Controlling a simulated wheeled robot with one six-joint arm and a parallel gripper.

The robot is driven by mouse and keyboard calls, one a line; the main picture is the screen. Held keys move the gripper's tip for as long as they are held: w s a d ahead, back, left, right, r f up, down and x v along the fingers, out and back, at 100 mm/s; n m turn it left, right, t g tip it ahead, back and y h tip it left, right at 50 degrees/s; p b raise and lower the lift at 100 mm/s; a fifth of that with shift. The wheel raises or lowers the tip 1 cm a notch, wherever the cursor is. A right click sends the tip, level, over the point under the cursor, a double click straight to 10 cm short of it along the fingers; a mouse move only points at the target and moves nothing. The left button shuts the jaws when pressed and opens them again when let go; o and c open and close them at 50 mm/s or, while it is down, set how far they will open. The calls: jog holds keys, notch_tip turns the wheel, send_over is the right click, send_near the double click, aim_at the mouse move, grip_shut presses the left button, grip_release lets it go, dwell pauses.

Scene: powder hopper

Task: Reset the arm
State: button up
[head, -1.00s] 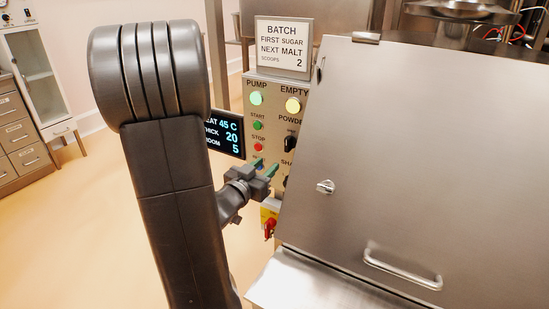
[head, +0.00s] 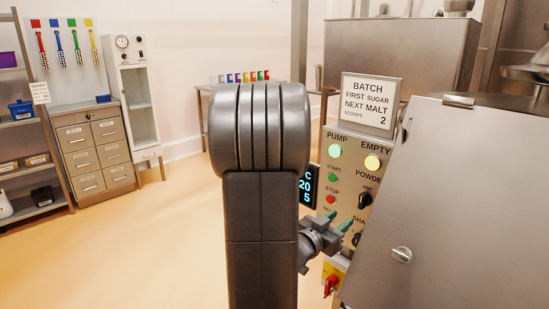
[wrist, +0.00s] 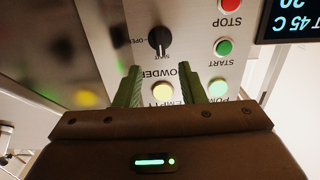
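My gripper (head: 342,222) is in front of the control panel (head: 347,173), near its lower buttons. In the wrist view my gripper (wrist: 161,80) has two green fingers standing apart with nothing between them. Beyond them are the black powder knob (wrist: 160,41), a lit yellow lamp (wrist: 162,91) and a lit green lamp (wrist: 218,88). The green start button (wrist: 223,47) and red stop button (wrist: 230,5) are to the right. My arm hides part of the display (head: 308,188) in the head view.
The steel hopper cabinet (head: 450,200) stands close on the right. A red rotary switch (head: 331,284) sits below the panel. A batch sign (head: 368,103) stands above it. Drawers (head: 98,155), a glass cabinet (head: 138,105) and a shelf rack (head: 35,150) are at the far left. Open floor lies between.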

jog(key=x, duration=1)
jog(key=shift+w+d, duration=0.1)
jog(key=shift+d, duration=0.1)
jog(key=v, duration=1.3)
jog(key=x, duration=1.3)
jog(key=shift+f+b, duration=0.2)
jog(key=shift+b, duration=0.15)
jog(key=shift+m+b, duration=0.7)
jog(key=shift+m, duration=0.5)
jog(key=m+b, duration=0.4)
jog(key=m, duration=0.1)
jog(key=p, duration=0.1)
send_near(360, 204)
jog(key=shift+v, duration=2.6)
